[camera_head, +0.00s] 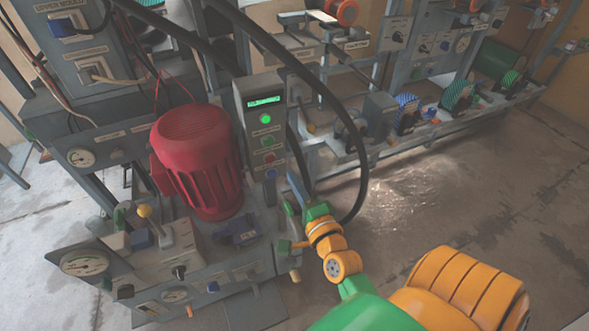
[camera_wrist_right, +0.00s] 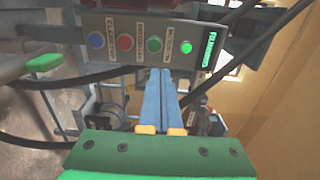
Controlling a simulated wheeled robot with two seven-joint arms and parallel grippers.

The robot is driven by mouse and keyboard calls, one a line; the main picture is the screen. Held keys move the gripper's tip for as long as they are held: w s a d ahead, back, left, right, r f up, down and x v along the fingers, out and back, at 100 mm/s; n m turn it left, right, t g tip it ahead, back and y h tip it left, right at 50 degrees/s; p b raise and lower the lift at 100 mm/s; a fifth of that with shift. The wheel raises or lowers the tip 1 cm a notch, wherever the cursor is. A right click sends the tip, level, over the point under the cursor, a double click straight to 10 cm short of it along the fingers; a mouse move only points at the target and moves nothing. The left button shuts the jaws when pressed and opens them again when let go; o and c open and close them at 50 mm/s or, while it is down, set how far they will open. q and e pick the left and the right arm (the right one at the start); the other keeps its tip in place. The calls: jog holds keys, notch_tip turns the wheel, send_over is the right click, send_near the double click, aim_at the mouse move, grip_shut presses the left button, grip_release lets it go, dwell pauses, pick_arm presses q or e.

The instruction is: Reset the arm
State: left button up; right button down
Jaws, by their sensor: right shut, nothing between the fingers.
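My right arm reaches in from the lower right of the head view in green and orange. Its gripper (camera_head: 294,180) is shut, with blue fingers pointing up beside the grey control box (camera_head: 254,92). In the right wrist view the gripper's two blue fingers (camera_wrist_right: 160,72) lie together with nothing between them. Their tips are just below the box's button panel (camera_wrist_right: 125,26); whether they touch it I cannot tell. The panel carries a lit green button (camera_head: 266,119), a lit green display (camera_head: 264,101) and several other buttons. My left gripper is not in view.
A red motor (camera_head: 196,160) stands left of the box, above a bench with gauges, a yellow-knobbed lever (camera_head: 144,212) and switches. Black hoses (camera_head: 359,165) hang around the box and close to my gripper. Open floor (camera_head: 470,200) lies to the right.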

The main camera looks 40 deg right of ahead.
jog(key=s+a+f+n+g+y, duration=0.1)
jog(key=s+a+f+n+g, duration=0.2)
jog(key=f, duration=0.5)
jog(key=s+a+f+n+g+y, duration=0.15)
jog(key=f+n, duration=0.25)
jog(key=f, duration=0.4)
jog(key=s+a+f+n+g+y, duration=0.2)
jog(key=a+f+n+g, duration=0.15)
jog(key=f, duration=0.45)
jog(key=s+a+f+n+g, duration=0.2)
jog(key=s+f+n+g, duration=0.3)
jog(key=s+f, duration=0.5)
jog(key=s+d+f+n+g, duration=0.1)
jog(key=s+f+n+g, duration=0.2)
jog(key=s, duration=0.4)
jog(key=s+d+f+n, duration=0.15)
jog(key=s+n, duration=0.25)
jog(key=s, duration=0.4)
notch_tip(320, 180, up, 18)
jog(key=p, duration=1.9)
jog(key=shift+g, duration=0.3)
jog(key=shift+r+n+h, duration=0.1)
jog(key=shift+n+h, duration=0.15)
